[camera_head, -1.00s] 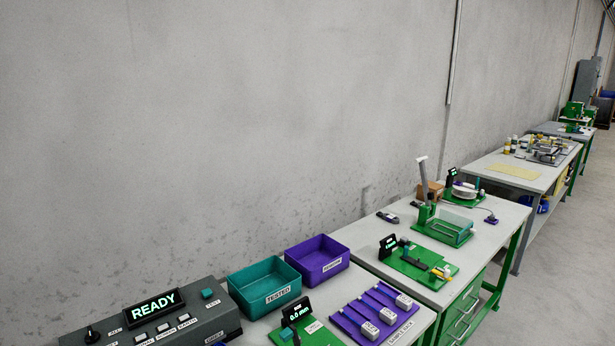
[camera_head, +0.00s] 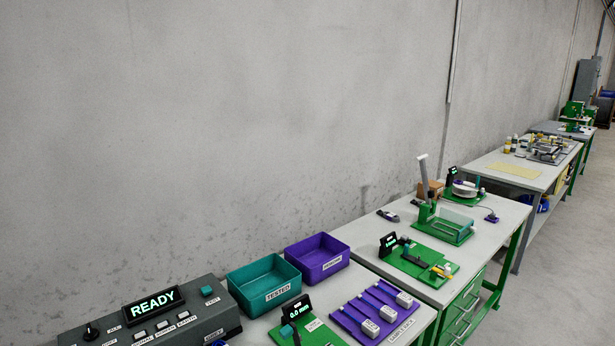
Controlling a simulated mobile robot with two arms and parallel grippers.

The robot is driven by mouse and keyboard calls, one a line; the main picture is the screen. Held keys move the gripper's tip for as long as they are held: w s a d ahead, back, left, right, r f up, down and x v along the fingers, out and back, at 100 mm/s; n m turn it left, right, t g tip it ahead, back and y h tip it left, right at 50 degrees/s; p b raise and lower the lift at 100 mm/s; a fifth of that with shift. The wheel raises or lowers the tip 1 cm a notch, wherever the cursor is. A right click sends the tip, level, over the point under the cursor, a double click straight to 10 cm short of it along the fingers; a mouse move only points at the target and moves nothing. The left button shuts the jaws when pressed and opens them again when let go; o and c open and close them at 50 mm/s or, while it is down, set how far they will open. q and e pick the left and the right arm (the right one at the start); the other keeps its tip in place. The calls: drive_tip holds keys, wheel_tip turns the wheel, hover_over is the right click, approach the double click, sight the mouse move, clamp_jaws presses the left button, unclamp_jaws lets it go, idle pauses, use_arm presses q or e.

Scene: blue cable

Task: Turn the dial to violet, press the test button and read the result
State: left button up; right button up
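The dark grey tester box (camera_head: 208,319) is at the bottom left, partly cut off by the frame edge. Its display (camera_head: 152,307) reads READY. A black dial (camera_head: 91,331) sits on its left part; its pointer setting is too small to tell, and no violet mark is clear. A teal button (camera_head: 207,291) labelled TEST is at the box's upper right. Several small white labelled keys (camera_head: 162,325) are in a row on the front. Neither of my grippers is in view.
A teal bin (camera_head: 264,286) labelled TESTED and a purple bin (camera_head: 317,257) stand right of the tester. A green gauge (camera_head: 299,318) reading 0.0 mm and a purple sample rack (camera_head: 378,318) are in front. More benches (camera_head: 503,223) extend to the right.

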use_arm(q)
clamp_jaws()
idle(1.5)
